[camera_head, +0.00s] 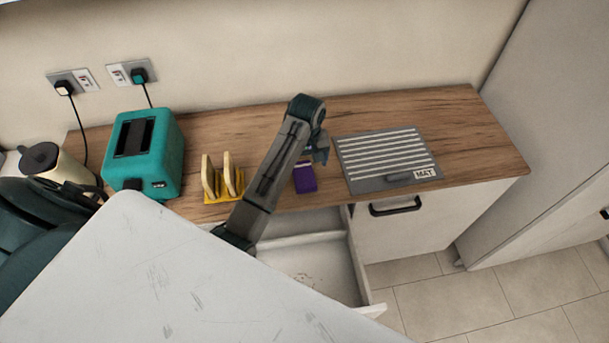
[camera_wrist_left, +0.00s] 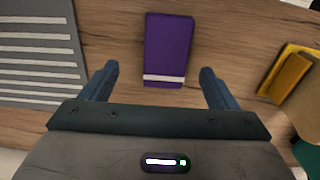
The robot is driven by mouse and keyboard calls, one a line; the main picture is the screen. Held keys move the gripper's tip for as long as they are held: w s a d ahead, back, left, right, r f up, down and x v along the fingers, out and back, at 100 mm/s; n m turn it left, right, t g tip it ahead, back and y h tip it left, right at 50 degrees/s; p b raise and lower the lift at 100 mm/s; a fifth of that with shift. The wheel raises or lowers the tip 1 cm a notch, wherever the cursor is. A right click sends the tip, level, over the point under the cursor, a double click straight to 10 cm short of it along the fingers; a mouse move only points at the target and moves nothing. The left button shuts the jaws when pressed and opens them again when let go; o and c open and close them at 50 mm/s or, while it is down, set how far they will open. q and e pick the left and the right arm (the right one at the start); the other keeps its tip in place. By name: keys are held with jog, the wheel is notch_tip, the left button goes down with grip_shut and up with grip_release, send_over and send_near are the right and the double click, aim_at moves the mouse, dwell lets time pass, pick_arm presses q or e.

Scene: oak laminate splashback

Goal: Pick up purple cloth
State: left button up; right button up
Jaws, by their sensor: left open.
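The purple cloth (camera_head: 305,177) lies folded on the wooden counter, between the toast rack and the striped mat. It also shows in the left wrist view (camera_wrist_left: 168,45), with a pale stripe near its near end. My left gripper (camera_head: 320,152) is over the counter close to the cloth. In the left wrist view the left gripper's fingers (camera_wrist_left: 158,84) are apart and empty, with the cloth ahead of and between them. My right gripper is not in view.
A teal toaster (camera_head: 171,160) and a yellow rack (camera_head: 222,199) with toast stand to the left. A grey striped mat (camera_head: 364,184) lies to the right. An open drawer (camera_head: 341,276) juts out below the counter's front edge.

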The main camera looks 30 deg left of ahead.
aim_at(304, 173)
pick_arm(q)
jog(key=shift+f, duration=0.25)
jog(key=f+p, duration=0.2)
jog(key=f, duration=0.2)
jog(key=shift+s+a+f+p, duration=0.1)
jog(key=shift+s+a+p, duration=0.2)
jog(key=shift+p, duration=0.1)
jog(key=shift+f, duration=0.45)
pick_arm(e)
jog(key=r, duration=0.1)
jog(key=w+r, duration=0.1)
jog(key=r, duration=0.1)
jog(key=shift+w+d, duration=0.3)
pick_arm(q)
jog(key=shift+c, duration=0.2)
jog(key=c, duration=1)
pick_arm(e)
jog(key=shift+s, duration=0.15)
